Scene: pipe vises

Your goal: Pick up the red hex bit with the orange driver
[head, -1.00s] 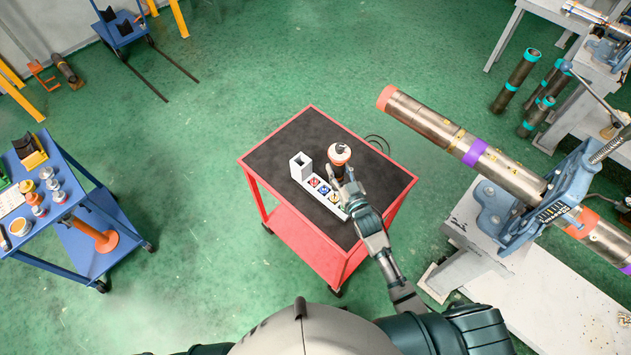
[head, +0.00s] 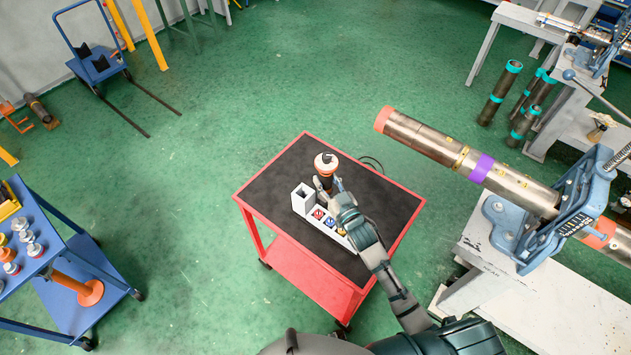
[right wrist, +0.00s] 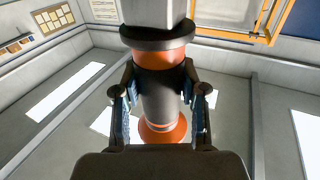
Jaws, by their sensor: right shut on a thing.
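The orange driver (head: 326,162), with an orange top and dark grip, stands roughly upright in my right gripper (head: 328,183). In the right wrist view the driver (right wrist: 160,95) sits between the two fingers of the right gripper (right wrist: 160,115), which is shut on it. The red hex bit (head: 318,214) sits in a slot of the white holder (head: 303,199), just in front of the driver. The driver appears above the holder's back side. Its lower tip is hidden, so I cannot tell its height. My left gripper is not in view.
The holder stands on the black top of a red cart (head: 283,240), with blue and yellow bits (head: 341,233) beside the red one. A big pipe in a vise (head: 430,140) is at the right. A blue cart (head: 80,290) is at the left.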

